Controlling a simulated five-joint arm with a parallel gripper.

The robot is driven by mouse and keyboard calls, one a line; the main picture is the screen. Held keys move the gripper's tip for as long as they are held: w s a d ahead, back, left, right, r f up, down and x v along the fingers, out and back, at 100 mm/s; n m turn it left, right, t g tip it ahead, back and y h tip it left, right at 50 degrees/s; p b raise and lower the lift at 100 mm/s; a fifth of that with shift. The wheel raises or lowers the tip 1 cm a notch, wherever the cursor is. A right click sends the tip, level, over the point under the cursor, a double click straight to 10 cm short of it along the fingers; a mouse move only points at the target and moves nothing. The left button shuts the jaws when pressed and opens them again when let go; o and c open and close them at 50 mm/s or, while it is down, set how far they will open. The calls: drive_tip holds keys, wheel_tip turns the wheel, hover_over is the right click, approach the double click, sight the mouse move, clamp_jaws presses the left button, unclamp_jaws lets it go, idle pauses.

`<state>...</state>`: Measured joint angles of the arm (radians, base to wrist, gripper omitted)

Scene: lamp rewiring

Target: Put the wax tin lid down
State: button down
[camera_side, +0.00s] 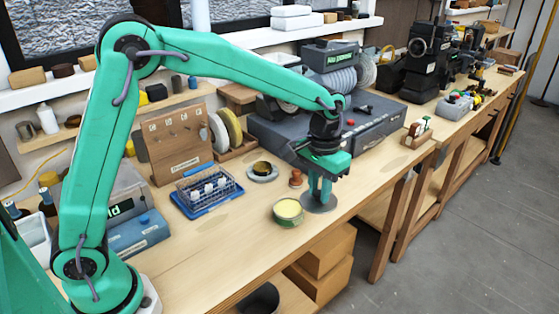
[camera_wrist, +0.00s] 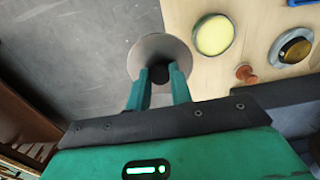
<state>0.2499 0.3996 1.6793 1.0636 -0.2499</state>
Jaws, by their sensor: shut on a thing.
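My gripper (camera_side: 320,188) points down near the front edge of the bench, and its fingers also show in the wrist view (camera_wrist: 160,76). It is shut on the wax tin lid, a flat grey disc (camera_wrist: 158,46) with a dark knob between the fingertips. The lid also shows in the side view (camera_side: 317,208). The open wax tin (camera_side: 288,211), with pale yellow wax in it, stands just left of the lid there; it also shows in the wrist view (camera_wrist: 214,36). I cannot tell whether the lid touches the bench. In the wrist view it overlaps the bench's edge.
A small reddish-brown peg (camera_side: 296,178) stands behind the tin. A round dish with a dark cup (camera_side: 262,171) is behind that. A blue tray with a wire rack (camera_side: 208,196) lies left. A dark grey case (camera_side: 345,135) stands behind my gripper. Bare wood lies in front-left.

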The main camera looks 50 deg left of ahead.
drive_tip(key=w+d+f, duration=0.1)
drive_tip(key=w+f, duration=0.1)
drive_tip(key=w, duration=0.4)
drive_tip(key=shift+d, duration=0.25)
drive_tip(key=shift+f, duration=0.15)
drive_tip(key=w+a+f, duration=0.2)
drive_tip(key=a, duration=0.1)
drive_tip(key=w+a+f, duration=0.2)
drive_tip(key=a, duration=0.1)
drive_tip(key=w+a+f, duration=0.2)
drive_tip(key=a+f, duration=0.1)
drive_tip(key=shift+w+a, duration=0.25)
drive_tip(key=shift+a, duration=0.1)
drive_tip(key=shift+f, duration=1.95)
drive_tip(key=shift+f, duration=0.1)
drive_tip(key=c, duration=1.3)
unclamp_jaws()
drive_tip(key=shift+o, duration=0.2)
